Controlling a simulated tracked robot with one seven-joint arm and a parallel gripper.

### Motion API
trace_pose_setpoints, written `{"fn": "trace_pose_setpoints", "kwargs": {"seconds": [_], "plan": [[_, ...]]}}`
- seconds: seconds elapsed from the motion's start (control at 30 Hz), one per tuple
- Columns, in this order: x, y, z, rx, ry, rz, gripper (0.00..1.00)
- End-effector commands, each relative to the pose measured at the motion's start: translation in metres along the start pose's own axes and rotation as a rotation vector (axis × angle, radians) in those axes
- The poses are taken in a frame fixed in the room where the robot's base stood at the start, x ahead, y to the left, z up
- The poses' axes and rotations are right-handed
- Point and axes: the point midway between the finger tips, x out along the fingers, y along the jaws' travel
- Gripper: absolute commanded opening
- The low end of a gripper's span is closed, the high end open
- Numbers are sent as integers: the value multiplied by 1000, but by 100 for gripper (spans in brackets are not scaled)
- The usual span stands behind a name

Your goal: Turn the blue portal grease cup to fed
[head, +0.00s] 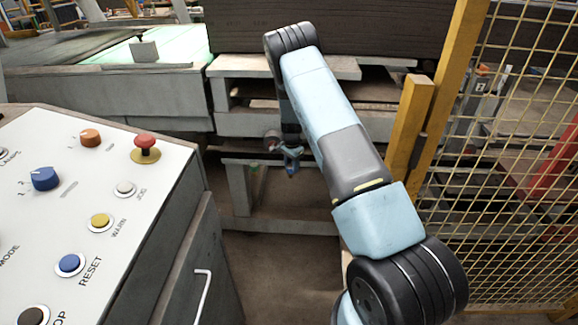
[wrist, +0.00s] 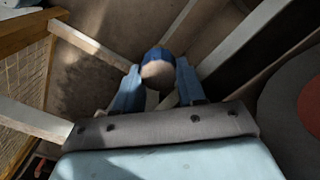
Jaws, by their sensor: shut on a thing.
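The blue grease cup (wrist: 158,53) shows in the wrist view as a blue rim around a tan, round face. It sits between the two blue fingers of my gripper (wrist: 158,70), which is shut on it. In the head view my gripper (head: 291,158) reaches down at the front of the frame under the dark block. There the cup cannot be told apart from the blue fingers. I see no mark that shows which way the cup is turned.
A control panel (head: 110,190) with buttons and knobs fills the left of the head view. A yellow post (head: 408,125) and mesh fence (head: 520,150) stand at the right. Pale frame beams (head: 240,190) surround the gripper. A large dark block (head: 375,28) lies above.

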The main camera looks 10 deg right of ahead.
Motion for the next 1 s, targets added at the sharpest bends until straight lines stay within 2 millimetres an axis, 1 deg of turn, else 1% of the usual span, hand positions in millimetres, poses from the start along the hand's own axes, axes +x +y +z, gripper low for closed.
{"fn": "trace_pose_setpoints", "kwargs": {"seconds": [0.03,0.6,0.63,0.7,1.0], "plan": [[-2,-9,8,3,-4,-12,9],[-2,-11,10,29,-3,-16,10],[-2,-11,10,29,-3,-16,44],[-2,-11,10,28,-4,-15,50],[-4,-7,6,31,-2,-10,50]]}}
